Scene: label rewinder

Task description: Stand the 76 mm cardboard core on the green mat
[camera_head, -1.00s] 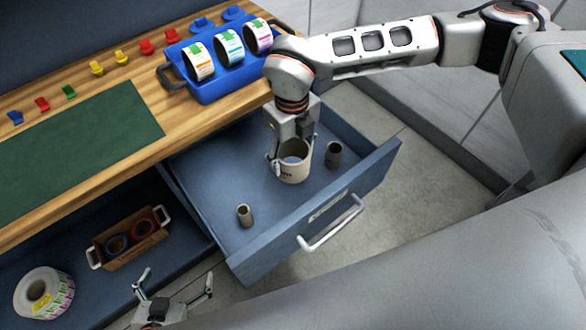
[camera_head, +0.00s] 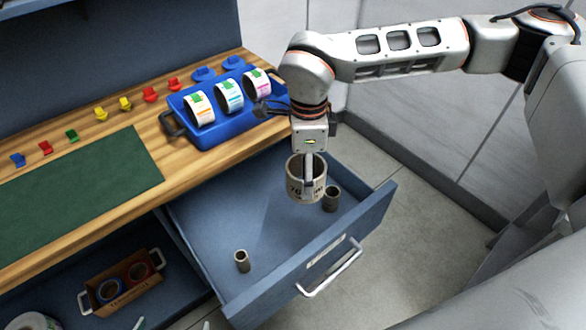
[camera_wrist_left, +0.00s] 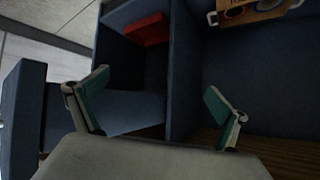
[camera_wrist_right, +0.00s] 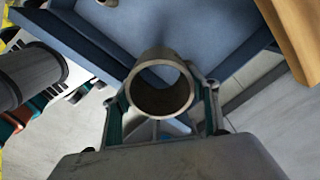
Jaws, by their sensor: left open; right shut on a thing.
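The large cardboard core (camera_head: 295,180) is a wide beige tube with dark print, upright in my right gripper (camera_head: 308,190). That gripper is shut on its wall, with one finger down the near side. The core hangs above the open drawer, and its open end shows in the right wrist view (camera_wrist_right: 160,60). The green mat (camera_head: 80,190) lies bare on the wooden bench at left. My left gripper is open and empty in the left wrist view (camera_wrist_left: 156,90); only its fingertips show at the bottom of the head view.
The open blue drawer (camera_head: 215,215) holds a small core (camera_head: 242,260) and a dark core (camera_head: 332,198). A blue rack (camera_head: 205,132) with label rolls stands right of the mat. Several coloured clips line the mat's back. A cardboard box (camera_head: 120,285) with tape rolls sits below.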

